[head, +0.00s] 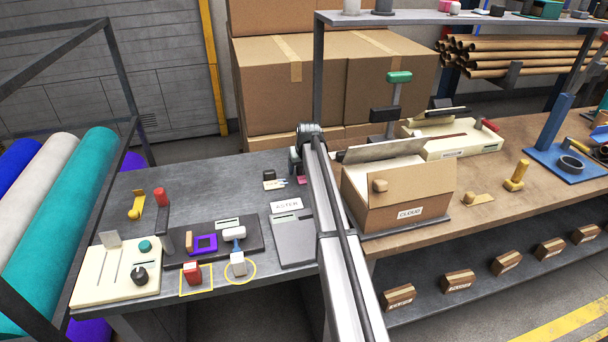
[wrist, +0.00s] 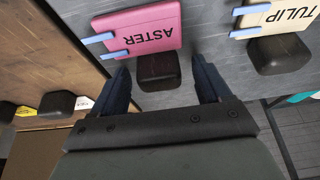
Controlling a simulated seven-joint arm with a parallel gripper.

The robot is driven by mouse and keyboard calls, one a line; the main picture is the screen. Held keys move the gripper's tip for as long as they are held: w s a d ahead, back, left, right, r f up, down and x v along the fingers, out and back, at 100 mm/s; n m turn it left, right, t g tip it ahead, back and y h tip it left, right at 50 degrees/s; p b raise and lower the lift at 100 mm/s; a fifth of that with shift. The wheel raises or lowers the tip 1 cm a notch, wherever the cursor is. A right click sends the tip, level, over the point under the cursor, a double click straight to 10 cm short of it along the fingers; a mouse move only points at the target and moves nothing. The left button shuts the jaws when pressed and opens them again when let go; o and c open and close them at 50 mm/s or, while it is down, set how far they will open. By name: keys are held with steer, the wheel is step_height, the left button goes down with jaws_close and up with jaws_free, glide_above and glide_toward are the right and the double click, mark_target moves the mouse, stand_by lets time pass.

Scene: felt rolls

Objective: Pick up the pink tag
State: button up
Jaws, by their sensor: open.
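The pink tag (wrist: 140,28) fills the upper middle of the wrist view, printed ASTER, with two light blue prongs on its left side and a black block-shaped grip (wrist: 158,72) at its near edge. In the head view a small part of the pink tag (head: 302,180) shows beside my arm on the grey table. My gripper (wrist: 161,66) is open, its two dark blue fingers on either side of the black grip, with gaps visible. I cannot tell how far above it the fingers are. In the head view my gripper is mostly hidden by my arm.
A cream TULIP tag (wrist: 285,20) with its own black grip (wrist: 278,54) lies right of the pink tag. A cardboard CLOUD box (head: 405,195) stands close to my arm. A grey panel (head: 295,242) and an ASTER sign (head: 285,206) lie in front.

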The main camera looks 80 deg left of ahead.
steer(key=c, duration=1.3)
steer(key=shift+r, duration=0.1)
